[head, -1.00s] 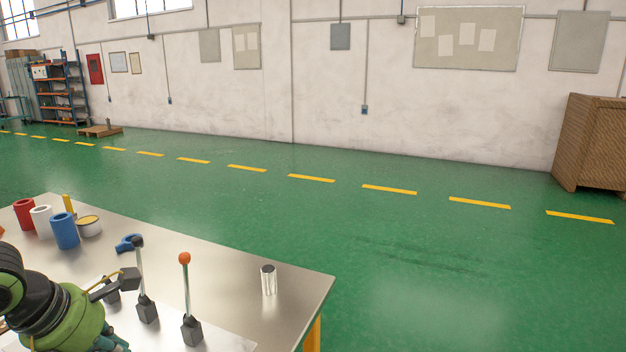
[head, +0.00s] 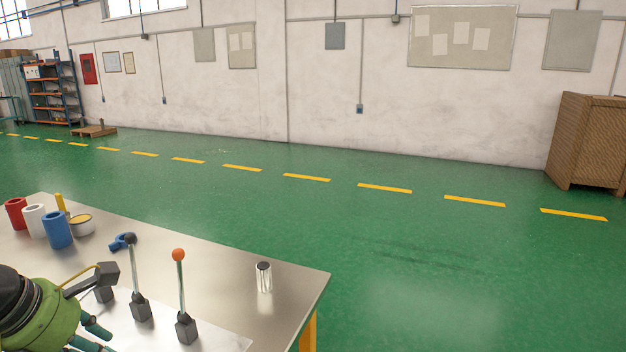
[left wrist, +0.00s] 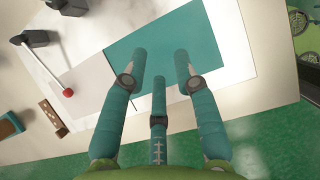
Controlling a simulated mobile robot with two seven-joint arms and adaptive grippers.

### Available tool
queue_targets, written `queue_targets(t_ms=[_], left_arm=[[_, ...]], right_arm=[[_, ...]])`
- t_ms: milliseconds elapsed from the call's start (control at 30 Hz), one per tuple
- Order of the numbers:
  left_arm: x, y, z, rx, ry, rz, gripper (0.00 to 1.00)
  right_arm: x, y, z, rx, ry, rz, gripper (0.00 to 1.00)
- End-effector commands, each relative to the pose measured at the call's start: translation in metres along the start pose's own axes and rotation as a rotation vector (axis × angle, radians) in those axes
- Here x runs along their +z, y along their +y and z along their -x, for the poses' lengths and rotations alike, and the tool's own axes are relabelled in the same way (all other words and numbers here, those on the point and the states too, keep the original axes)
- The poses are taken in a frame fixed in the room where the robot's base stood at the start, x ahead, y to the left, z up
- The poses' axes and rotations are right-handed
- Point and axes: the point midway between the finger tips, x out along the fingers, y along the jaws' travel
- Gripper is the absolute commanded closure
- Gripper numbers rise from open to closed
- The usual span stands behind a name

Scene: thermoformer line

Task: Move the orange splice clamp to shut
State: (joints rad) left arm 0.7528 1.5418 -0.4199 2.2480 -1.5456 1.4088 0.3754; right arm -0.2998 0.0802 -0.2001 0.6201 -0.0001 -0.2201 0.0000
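The orange splice clamp appears as a lever with an orange ball knob (head: 178,255) on a dark base (head: 186,328), standing nearly upright on the steel table. In the left wrist view its red-orange knob (left wrist: 67,93) shows at the left, seen from above. A similar lever with a black knob (head: 130,238) stands just left of it in the head view. My left gripper (head: 95,336) is at the lower left of the head view, left of the clamps and apart from the orange knob. In the left wrist view its teal fingers (left wrist: 160,75) are spread and empty. My right gripper is not in view.
The steel table (head: 225,265) holds a metal cylinder (head: 264,277) right of the clamps. Red, white and blue rolls (head: 57,230), a tin (head: 82,225) and a blue tool (head: 121,242) sit behind. A teal sheet (left wrist: 172,45) lies beneath the gripper.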

Motion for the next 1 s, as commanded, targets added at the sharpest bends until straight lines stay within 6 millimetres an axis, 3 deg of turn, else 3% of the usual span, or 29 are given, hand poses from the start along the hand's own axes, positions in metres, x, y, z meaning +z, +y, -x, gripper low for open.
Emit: queue_targets(t_ms=[400,867,1000], left_arm=[[-0.015,0.001,0.038,0.004,-0.001,0.0,0.7],[-0.016,0.0,0.046,0.0,0.0,0.0,0.7],[-0.015,0.001,0.059,0.002,-0.004,0.001,0.7]], right_arm=[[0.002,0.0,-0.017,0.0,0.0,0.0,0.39],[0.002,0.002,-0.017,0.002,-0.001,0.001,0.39],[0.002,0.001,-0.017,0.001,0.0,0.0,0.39]])
